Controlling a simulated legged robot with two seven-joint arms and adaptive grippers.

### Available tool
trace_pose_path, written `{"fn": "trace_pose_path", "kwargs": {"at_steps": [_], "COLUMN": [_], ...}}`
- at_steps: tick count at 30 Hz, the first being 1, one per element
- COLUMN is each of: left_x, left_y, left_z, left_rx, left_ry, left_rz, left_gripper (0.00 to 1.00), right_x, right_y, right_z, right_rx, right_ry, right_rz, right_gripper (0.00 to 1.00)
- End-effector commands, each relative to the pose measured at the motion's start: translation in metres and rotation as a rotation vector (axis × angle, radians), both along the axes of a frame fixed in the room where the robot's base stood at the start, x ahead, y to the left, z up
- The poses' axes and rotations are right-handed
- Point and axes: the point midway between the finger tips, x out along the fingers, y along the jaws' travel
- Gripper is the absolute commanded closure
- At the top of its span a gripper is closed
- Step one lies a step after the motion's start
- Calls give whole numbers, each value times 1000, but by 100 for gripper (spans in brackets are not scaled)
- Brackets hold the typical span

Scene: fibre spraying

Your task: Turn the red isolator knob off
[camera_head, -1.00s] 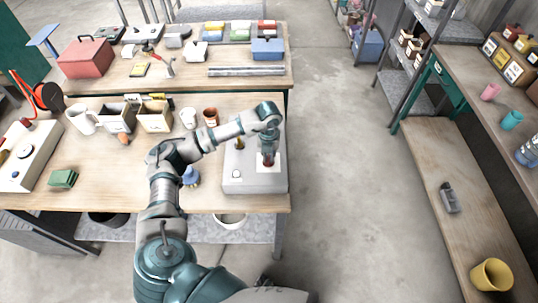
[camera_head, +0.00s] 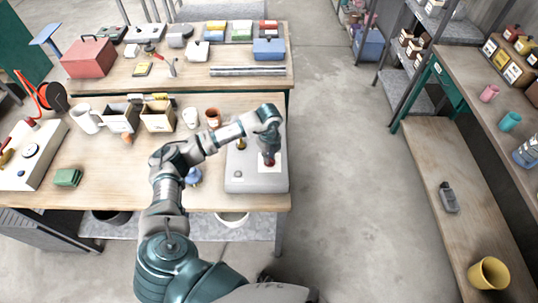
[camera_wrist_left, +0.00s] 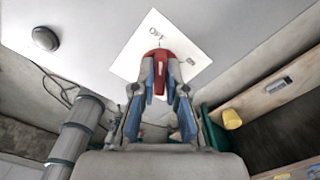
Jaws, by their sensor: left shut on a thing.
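The red isolator knob (camera_wrist_left: 160,56) sits on a white square plate (camera_wrist_left: 188,44) in the left wrist view. A pale line mark shows on the knob. My left gripper (camera_wrist_left: 160,72) is shut on the knob, with one finger on each side. In the head view the grey control box (camera_head: 235,184) stands at the right end of the near bench. My left gripper (camera_head: 268,150) points down at the box there, and the knob (camera_head: 269,162) shows just below it, partly hidden. My right gripper is not in view.
A round button (camera_wrist_left: 45,39) is on the box. A brass-coloured part (camera_head: 241,144) stands beside my wrist. Cups, open bins (camera_head: 158,118) and a green block (camera_head: 67,177) are on the near bench (camera_head: 110,185). Clear floor (camera_head: 340,180) lies to the right.

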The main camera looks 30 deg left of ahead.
Motion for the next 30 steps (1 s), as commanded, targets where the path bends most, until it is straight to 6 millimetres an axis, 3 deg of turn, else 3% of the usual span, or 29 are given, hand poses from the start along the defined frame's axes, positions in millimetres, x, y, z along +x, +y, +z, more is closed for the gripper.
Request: {"fn": "trace_pose_path", "kwargs": {"at_steps": [20,21,24,30], "left_x": [2,2,2,1], "left_y": [1,1,1,0], "left_z": [2,2,1,1], "left_rx": [1,1,0,0], "left_ry": [-7,-7,-5,-3], "left_rz": [68,68,67,66], "left_gripper": [100,83,62,62], "right_x": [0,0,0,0], "right_y": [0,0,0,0], "right_z": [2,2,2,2], "right_rx": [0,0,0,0], "right_ry": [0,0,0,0], "right_rz": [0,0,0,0], "right_gripper": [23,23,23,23]}}
